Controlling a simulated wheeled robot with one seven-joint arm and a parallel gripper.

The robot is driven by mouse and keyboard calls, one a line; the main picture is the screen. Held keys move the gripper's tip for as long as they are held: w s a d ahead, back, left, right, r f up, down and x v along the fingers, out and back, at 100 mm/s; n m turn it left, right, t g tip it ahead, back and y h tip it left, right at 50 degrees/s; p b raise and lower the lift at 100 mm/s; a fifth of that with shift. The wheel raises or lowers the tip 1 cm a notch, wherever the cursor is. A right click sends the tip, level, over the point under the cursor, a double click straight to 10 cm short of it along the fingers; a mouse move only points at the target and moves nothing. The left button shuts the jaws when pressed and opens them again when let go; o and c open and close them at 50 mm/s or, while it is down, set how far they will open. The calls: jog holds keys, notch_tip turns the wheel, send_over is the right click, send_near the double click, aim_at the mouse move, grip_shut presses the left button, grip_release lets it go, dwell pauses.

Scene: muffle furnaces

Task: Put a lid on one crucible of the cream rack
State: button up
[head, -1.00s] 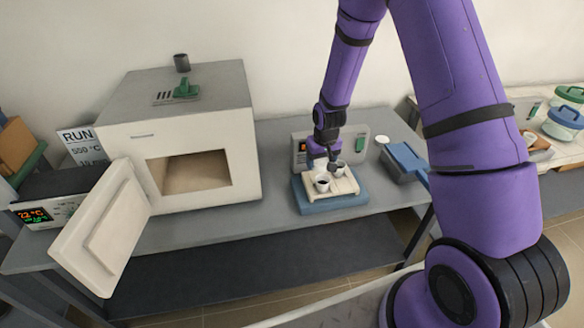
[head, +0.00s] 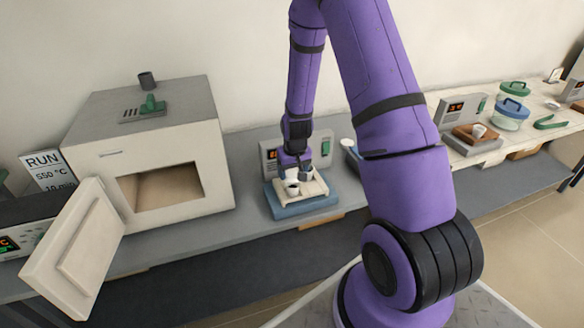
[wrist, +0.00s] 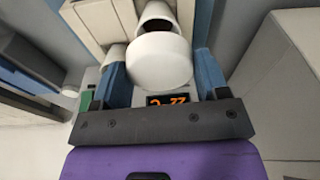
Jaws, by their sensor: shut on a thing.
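The cream rack (head: 318,189) sits on a blue block on the grey bench in the head view. A white crucible (head: 292,189) with a dark opening stands on its left part. My gripper (head: 297,170) is pointed down, low over the rack. In the wrist view my gripper (wrist: 162,84) is shut on a white round piece that looks like a lid (wrist: 158,60). A crucible (wrist: 157,13) with a dark mouth shows just beyond it, partly covered. I cannot tell whether the lid touches a crucible.
A furnace (head: 150,150) with its door (head: 75,250) swung open stands at left. A device with a display (head: 268,155) is close behind the rack. A small white disc (head: 346,143) lies to its right. Another bench (head: 480,155) with jars extends right.

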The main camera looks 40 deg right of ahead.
jog(key=shift+d+f, duration=0.1)
jog(key=shift+f, duration=1.85)
jog(key=o, duration=1)
jog(key=shift+r, duration=1.5)
dwell(0.5)
jog(key=shift+r, duration=2.45)
